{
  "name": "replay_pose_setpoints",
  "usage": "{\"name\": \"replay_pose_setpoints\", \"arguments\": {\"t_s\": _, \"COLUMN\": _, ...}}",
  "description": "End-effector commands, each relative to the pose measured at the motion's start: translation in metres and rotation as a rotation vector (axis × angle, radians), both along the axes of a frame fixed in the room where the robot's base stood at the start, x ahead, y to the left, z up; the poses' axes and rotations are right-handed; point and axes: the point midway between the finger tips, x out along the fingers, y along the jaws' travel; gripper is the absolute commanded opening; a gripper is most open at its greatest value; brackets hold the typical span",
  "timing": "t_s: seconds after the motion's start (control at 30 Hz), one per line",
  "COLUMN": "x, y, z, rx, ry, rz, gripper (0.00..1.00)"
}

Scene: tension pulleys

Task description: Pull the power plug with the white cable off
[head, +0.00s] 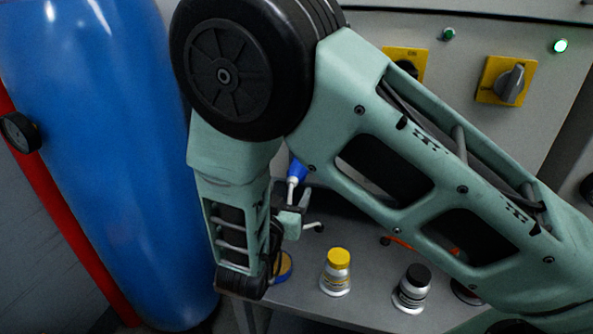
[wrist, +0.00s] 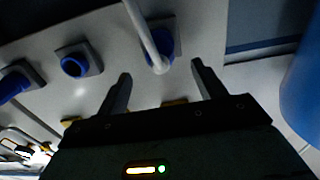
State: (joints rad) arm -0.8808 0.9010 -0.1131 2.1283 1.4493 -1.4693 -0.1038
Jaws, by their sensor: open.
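The power plug (wrist: 161,42) is blue, with a thick white cable (wrist: 150,40) that runs from it to the top edge of the wrist view. It sits at a wall panel. In the head view a blue plug (head: 297,171) with a white end shows in the gap between my arm links; its socket is hidden there. My gripper (wrist: 161,70) is open, its two fingers apart on either side of the cable's lower end in the picture. I cannot tell whether they touch it. In the head view my gripper (head: 312,208) is small and partly hidden by my wrist.
Two more blue sockets (wrist: 74,65) (wrist: 17,82) line the panel to the left. A blue tank (head: 100,130) stands left of my arm. Yellow-capped (head: 337,272) and black-capped (head: 412,288) bottles stand on the grey table (head: 320,310). A yellow rotary switch (head: 505,80) is at upper right.

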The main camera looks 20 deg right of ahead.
Motion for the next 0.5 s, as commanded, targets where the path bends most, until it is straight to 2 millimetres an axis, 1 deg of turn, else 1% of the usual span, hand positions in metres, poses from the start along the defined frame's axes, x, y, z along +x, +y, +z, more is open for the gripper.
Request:
{"name": "replay_pose_setpoints", "arguments": {"t_s": 0.17, "x": 0.012, "y": -0.009, "z": 0.0, "rx": 0.0, "ry": -0.001, "rz": -0.003, "gripper": 0.69}}
{"name": "replay_pose_setpoints", "arguments": {"t_s": 0.5, "x": 0.05, "y": -0.037, "z": -0.001, "rx": 0.002, "ry": -0.001, "rz": -0.003, "gripper": 0.69}}
